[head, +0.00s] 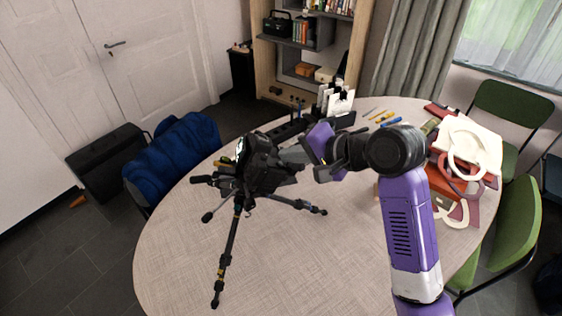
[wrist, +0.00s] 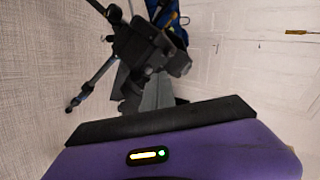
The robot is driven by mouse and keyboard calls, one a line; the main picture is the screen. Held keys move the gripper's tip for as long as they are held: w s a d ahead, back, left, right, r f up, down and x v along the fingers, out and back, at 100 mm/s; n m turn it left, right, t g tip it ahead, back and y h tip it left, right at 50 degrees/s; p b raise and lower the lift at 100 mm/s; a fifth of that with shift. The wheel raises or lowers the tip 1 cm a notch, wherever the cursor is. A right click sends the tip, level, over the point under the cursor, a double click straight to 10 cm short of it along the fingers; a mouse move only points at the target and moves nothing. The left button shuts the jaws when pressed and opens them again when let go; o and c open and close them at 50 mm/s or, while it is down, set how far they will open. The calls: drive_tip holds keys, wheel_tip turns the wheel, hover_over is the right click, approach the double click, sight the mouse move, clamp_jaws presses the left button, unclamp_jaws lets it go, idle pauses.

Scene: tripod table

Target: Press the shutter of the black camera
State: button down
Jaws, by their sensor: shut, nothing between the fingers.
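The black camera (head: 260,165) is mounted on a black tripod (head: 230,245) that stands with spread legs on the round table. In the wrist view the camera (wrist: 143,42) is just beyond my fingertips, with a tripod leg (wrist: 100,75) beside it. My gripper (head: 284,156) is shut and empty, coming in from the right at the camera's right side. The grey fingers also show in the wrist view (wrist: 148,88). I cannot tell whether the fingertips touch the camera. The shutter button cannot be made out in either view.
The table (head: 310,260) is bare at the front. Bags (head: 460,150) lie at its right, and pens (head: 380,116) and dark items (head: 290,130) at the back. Green chairs (head: 512,235) stand at right.

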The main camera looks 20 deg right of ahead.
drive_tip(key=shift+a+f, duration=0.1)
drive_tip(key=shift+f, duration=0.15)
idle(0.4)
drive_tip(key=shift+d+r+p, duration=0.3)
drive_tip(key=shift+r+p, duration=0.3)
drive_tip(key=shift+p, duration=0.4)
drive_tip(key=shift+r, duration=0.1)
drive_tip(key=r+p, duration=0.1)
drive_tip(key=d+r+p, duration=0.1)
drive_tip(key=p, duration=0.1)
drive_tip(key=d+r+p, duration=0.1)
drive_tip(key=r, duration=0.1)
drive_tip(key=shift+d+r, duration=0.1)
drive_tip(key=shift+d, duration=0.15)
idle(0.6)
